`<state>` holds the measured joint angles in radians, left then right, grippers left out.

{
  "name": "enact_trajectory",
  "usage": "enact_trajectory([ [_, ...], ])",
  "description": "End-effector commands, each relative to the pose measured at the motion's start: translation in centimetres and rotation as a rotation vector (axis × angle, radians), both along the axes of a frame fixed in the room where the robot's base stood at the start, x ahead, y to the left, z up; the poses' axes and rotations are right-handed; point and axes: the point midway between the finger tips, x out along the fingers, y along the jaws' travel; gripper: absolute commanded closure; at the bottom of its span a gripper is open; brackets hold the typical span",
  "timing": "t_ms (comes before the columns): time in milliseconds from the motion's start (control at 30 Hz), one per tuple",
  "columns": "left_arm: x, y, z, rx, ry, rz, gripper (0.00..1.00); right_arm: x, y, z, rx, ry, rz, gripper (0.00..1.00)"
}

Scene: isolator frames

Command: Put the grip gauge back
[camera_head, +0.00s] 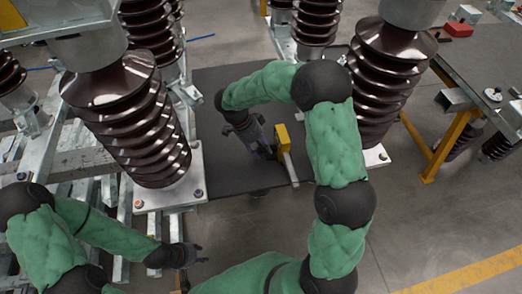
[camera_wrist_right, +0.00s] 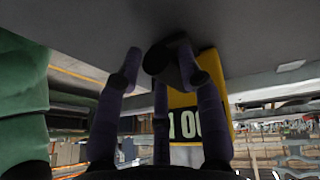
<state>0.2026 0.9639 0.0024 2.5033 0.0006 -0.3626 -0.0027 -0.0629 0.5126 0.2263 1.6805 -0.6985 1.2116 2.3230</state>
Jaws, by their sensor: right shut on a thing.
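The grip gauge (camera_head: 283,138) is a yellow block with a pale metal strip below it, over the dark flat surface in the head view. My right gripper (camera_head: 264,149) is shut on it, from the left side. In the right wrist view, the purple fingers (camera_wrist_right: 160,80) surround a black round part, and the yellow gauge body (camera_wrist_right: 212,92) with a "100" label is beside them. The fingers hide part of the gauge. My left gripper (camera_head: 195,255) is low in the head view, apart from the gauge, with its fingers apart and nothing seen between them.
A dark flat table (camera_head: 240,180) lies between two brown ribbed insulators (camera_head: 130,115) (camera_head: 380,85). Metal frames stand on the left. A yellow-legged bench (camera_head: 448,140) and a red object (camera_head: 458,30) are at the right. Grey floor is clear at lower right.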

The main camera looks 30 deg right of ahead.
Motion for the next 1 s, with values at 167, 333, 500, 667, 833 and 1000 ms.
enact_trajectory([
  [167, 0.0, 0.0, -0.1, 0.000, 0.000, 0.000, 0.60, 0.1, 0.0, -0.1, -0.001, -0.003, -0.001, 1.00],
  [333, 0.0, 0.0, -0.2, 0.000, 0.000, 0.000, 0.60, 0.1, 0.0, -0.3, -0.001, -0.003, -0.001, 1.00],
  [500, 0.0, 0.0, -0.2, 0.000, 0.000, 0.000, 0.60, 0.1, 0.0, -0.3, 0.000, -0.002, 0.000, 0.38],
  [667, 0.0, 0.0, -0.2, 0.000, 0.000, 0.000, 0.60, 0.1, 0.0, -0.3, 0.000, -0.002, 0.000, 0.38],
  [833, 0.0, 0.0, 0.0, 0.000, 0.000, 0.000, 0.60, 0.1, 0.0, -0.1, 0.000, -0.002, 0.000, 0.38],
  [1000, 0.0, 0.0, 0.9, 0.000, 0.000, 0.000, 0.60, 0.6, 0.6, 1.7, 0.000, -0.006, 0.002, 0.38],
])
